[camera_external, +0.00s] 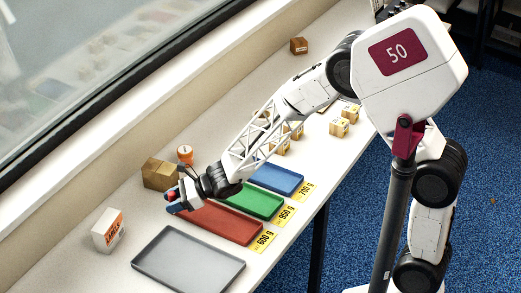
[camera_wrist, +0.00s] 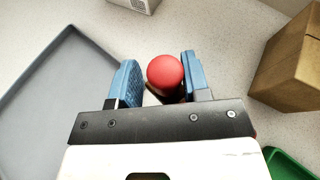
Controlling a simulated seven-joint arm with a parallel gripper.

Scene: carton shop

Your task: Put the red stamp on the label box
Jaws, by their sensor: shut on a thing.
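The red stamp (camera_wrist: 165,72) shows its round red top between my fingers in the wrist view; its lower part is hidden. My gripper (camera_wrist: 160,82) is shut on it. In the external view my gripper (camera_external: 173,202) is over the bench at the far left end of the red tray, with a bit of the red stamp (camera_external: 172,195) showing. A white box with an orange label (camera_external: 108,231), which looks like the label box, stands apart from my gripper to the lower left. A pale box (camera_wrist: 135,4) is cut off at the wrist view's top edge.
A brown carton (camera_external: 160,174) stands close behind my gripper, with an orange-topped item (camera_external: 185,154) beside it. A grey tray (camera_external: 188,285), red tray (camera_external: 230,224), green tray (camera_external: 256,202) and blue tray (camera_external: 277,179) line the bench. Small cartons (camera_external: 339,127) stand farther back.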

